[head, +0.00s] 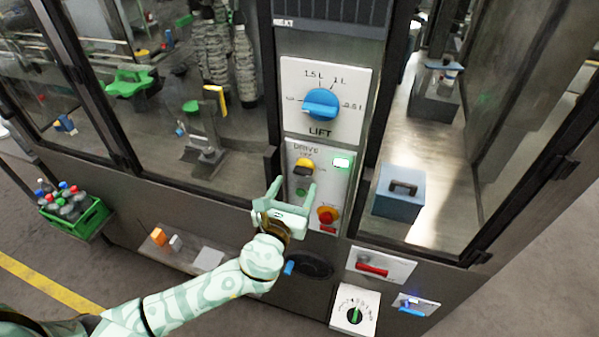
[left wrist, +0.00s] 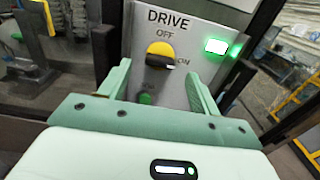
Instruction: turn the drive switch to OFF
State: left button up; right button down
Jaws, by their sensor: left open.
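The drive switch (head: 303,166) is a yellow round knob with a black handle on the white DRIVE panel (head: 328,160). In the left wrist view the switch (left wrist: 160,52) sits under the word OFF, and its black handle points right, toward ON. My left gripper (head: 292,188) is open and empty in front of the panel, just below the switch. In the left wrist view its two fingers stand apart, one to each side below the knob, and I see no contact. My right gripper is not in view.
A lit green lamp (head: 341,163) and a red knob on yellow (head: 327,215) share the panel. The big blue LIFT knob (head: 320,104) is above. A red-handled switch (head: 372,268) and a green-pointer dial (head: 354,313) are below. A bottle crate (head: 88,222) stands left.

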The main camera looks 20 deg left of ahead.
aim_at(302, 174)
pick_arm(q)
jog(key=w, duration=0.4)
jog(key=shift+w+d, duration=0.15)
jog(key=c, duration=1)
